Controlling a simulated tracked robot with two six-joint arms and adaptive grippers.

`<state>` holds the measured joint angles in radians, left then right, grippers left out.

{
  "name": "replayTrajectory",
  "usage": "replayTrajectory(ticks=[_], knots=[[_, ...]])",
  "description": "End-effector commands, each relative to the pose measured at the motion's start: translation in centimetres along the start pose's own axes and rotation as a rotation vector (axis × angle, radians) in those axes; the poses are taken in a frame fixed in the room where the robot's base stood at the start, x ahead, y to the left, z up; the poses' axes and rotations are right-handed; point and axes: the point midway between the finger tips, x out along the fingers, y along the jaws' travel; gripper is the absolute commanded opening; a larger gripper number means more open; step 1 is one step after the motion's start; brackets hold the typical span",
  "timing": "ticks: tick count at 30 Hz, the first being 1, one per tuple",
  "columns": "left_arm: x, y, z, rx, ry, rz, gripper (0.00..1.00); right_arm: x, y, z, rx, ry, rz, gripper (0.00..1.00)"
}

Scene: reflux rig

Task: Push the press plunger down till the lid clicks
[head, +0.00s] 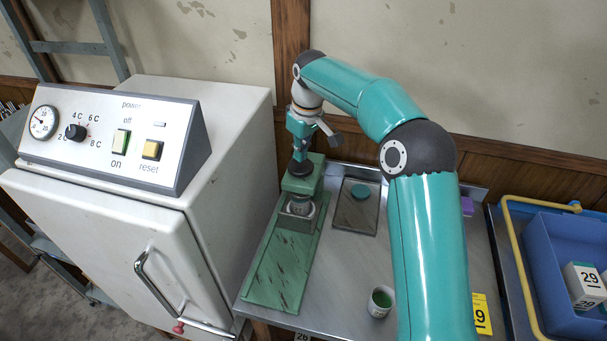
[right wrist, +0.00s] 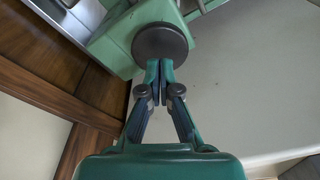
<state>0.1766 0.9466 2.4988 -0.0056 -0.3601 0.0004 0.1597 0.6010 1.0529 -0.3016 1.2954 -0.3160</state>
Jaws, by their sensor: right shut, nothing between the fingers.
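The green press (head: 306,185) stands on a long green base (head: 275,275) on the metal table. Its plunger has a round dark knob (head: 300,169) on top; the knob is large in the right wrist view (right wrist: 162,42). A small pale container (head: 299,207) sits under the press head, and its lid is mostly hidden. My right gripper (head: 299,156) points down over the knob with its fingers shut and empty. In the right wrist view the closed fingertips (right wrist: 160,66) meet the knob's outline; I cannot tell whether they touch it. My left gripper is not in view.
A white cabinet (head: 232,150) with a control panel stands close on the left. A cup (head: 380,302) with green contents stands nearer. A blue crate (head: 545,250) is at the right.

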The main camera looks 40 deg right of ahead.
Motion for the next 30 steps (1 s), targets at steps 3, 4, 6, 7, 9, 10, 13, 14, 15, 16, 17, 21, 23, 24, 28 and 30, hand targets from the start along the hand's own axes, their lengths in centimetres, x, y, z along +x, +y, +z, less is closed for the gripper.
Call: replayTrajectory(ticks=[3,4,6,7,9,10,13,14,15,16,17,21,23,24,28,30], knots=[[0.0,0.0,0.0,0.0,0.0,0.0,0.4,0.0,0.0,0.0,0.0,0.0,0.0,0.0],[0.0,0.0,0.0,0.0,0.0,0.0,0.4,0.0,0.0,0.0,0.0,0.0,0.0,0.0],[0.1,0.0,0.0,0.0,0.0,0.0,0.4,0.1,0.0,0.0,0.0,0.0,0.0,0.0],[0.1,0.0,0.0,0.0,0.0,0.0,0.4,0.1,0.0,0.1,0.0,0.0,0.0,0.0],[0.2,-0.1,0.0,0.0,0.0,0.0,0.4,0.3,0.0,0.1,0.001,0.0,0.0,0.0],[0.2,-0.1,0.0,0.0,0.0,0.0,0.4,0.3,0.0,0.1,0.001,0.0,0.0,0.0],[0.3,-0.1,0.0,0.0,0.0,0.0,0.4,0.5,0.0,0.1,0.001,0.0,0.0,0.0],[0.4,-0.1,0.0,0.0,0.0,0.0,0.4,0.6,0.1,0.1,0.001,0.0,0.0,0.0],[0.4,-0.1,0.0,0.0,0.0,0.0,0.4,0.7,0.1,0.1,0.001,0.0,0.0,0.0],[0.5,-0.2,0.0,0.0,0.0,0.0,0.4,0.7,0.1,0.1,0.001,0.0,0.0,0.0],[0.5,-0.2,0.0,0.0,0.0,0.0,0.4,0.8,0.1,0.2,0.001,0.0,0.0,0.0],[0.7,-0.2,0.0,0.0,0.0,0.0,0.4,1.1,0.1,0.2,0.001,0.0,0.0,0.0],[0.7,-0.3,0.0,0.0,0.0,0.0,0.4,1.2,0.1,0.2,0.002,0.0,0.0,0.0],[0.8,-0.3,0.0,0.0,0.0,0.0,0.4,1.2,0.1,0.2,0.002,0.0,0.0,0.0],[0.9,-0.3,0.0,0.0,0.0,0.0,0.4,1.5,0.1,0.3,0.002,0.0,0.0,0.0],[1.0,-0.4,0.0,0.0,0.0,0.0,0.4,1.6,0.1,0.3,0.002,0.0,0.0,0.0]])
